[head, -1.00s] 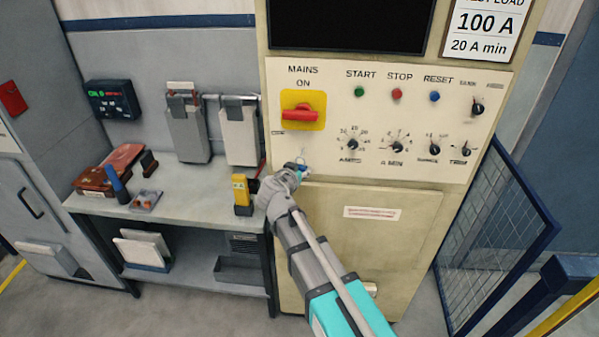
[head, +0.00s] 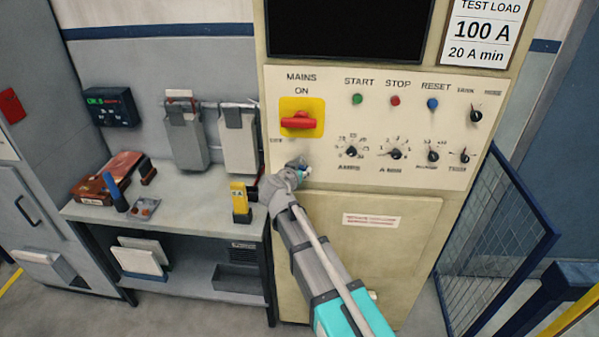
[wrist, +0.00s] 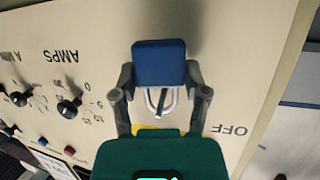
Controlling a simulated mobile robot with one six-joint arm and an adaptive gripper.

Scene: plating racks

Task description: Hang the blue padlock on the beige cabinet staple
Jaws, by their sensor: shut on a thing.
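The blue padlock (wrist: 159,64) is between the fingertips of my gripper (wrist: 160,80) in the wrist view. Its silver shackle (wrist: 172,100) points down in that picture, toward the yellow switch plate. In the head view my gripper (head: 302,172) is shut and stands in front of the beige cabinet (head: 290,215), just below the red mains switch (head: 299,122). Only a speck of the padlock's blue shows there. A small dark piece shows within the shackle outline in the wrist view. I cannot tell whether it is the staple, which is not clearly visible.
Knobs (wrist: 68,108) and buttons fill the panel to the right of the switch in the head view. A workbench (head: 190,222) on the left holds a yellow device (head: 239,200). A blue mesh fence (head: 490,245) stands right of the cabinet.

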